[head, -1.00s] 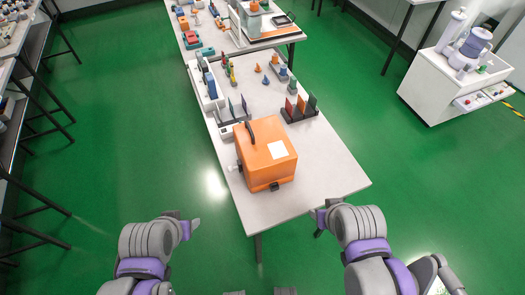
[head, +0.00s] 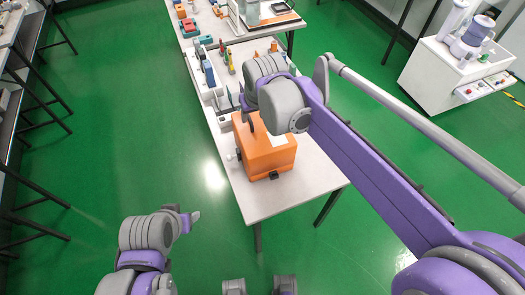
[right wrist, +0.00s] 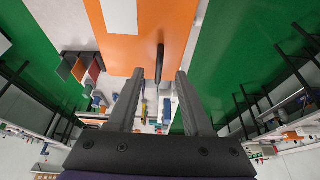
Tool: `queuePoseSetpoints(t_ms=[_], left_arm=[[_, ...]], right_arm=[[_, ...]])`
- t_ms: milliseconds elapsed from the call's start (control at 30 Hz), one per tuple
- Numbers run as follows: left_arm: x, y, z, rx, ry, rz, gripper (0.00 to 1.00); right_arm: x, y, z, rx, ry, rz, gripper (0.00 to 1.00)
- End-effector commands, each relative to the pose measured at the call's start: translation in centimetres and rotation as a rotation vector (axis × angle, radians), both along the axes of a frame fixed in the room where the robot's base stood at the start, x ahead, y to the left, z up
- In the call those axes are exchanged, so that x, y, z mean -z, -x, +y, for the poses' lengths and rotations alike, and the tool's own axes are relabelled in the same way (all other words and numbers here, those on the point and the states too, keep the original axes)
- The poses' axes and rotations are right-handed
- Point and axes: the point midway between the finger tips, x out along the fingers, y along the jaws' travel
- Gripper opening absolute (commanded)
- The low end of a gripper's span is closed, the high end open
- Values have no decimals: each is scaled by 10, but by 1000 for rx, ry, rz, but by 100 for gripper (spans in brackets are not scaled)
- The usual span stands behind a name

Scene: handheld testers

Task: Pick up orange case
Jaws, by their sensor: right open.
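The orange case (head: 268,156) stands on the near part of the white table, with a white label and dark latches. In the right wrist view the case (right wrist: 150,20) fills the top, and its dark handle (right wrist: 160,62) lies in line with the gap between my fingers. My right gripper (right wrist: 160,73) is open, its fingers either side of that gap; I cannot tell whether the handle is between the tips or beyond them. In the head view my right arm hides the fingertips and part of the case top. My left gripper (head: 191,217) is left of the table, away from the case.
The white table (head: 310,178) holds several small testers and tools (head: 208,72) behind the case. A second table with coloured blocks stands beyond. A white cart (head: 440,78) is at the right. Green floor lies clear on the left.

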Motion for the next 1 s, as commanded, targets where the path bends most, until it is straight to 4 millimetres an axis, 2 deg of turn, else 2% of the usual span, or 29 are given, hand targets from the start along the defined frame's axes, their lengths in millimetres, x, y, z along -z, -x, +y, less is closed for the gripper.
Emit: queuePoseSetpoints(t_ms=[100,267,600,867,900,1000], left_arm=[[2,0,0,0,0,1,58],[2,0,0,0,0,1,58],[3,1,0,0,0,1,58],[3,1,0,0,0,1,58],[3,1,0,0,0,1,58],[3,1,0,0,0,1,58]], right_arm=[[15,-6,1,1,0,0,50],[26,-10,2,1,0,0,50],[68,-23,6,1,1,0,50],[71,-24,6,1,0,0,50],[71,-24,6,1,0,0,48],[71,-24,6,1,0,0,30]])
